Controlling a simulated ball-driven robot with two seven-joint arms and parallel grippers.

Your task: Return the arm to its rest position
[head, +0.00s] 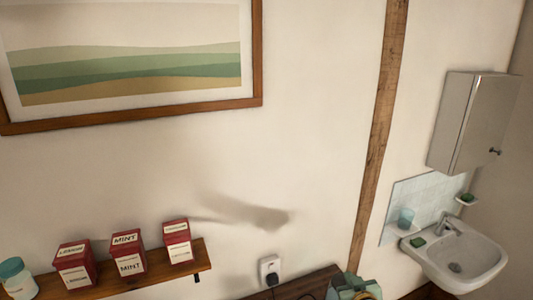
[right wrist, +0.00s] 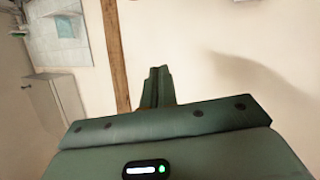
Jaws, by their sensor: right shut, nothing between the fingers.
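My right gripper (head: 355,284) shows in part at the bottom edge of the head view, low in front of the wall. Its green body is cut off by the frame. In the right wrist view the right gripper (right wrist: 158,72) has its two green fingers together, with nothing between them. The pale wall is behind the fingers, and a shadow falls on it to the right. My left gripper is in neither view.
A wall shelf (head: 195,261) at lower left holds red tins (head: 127,255) and a jar (head: 17,277). A plug sits in a socket (head: 270,270) above a dark wooden top (head: 310,283). A post (head: 380,120), cabinet (head: 465,120) and washbasin (head: 465,259) are at right.

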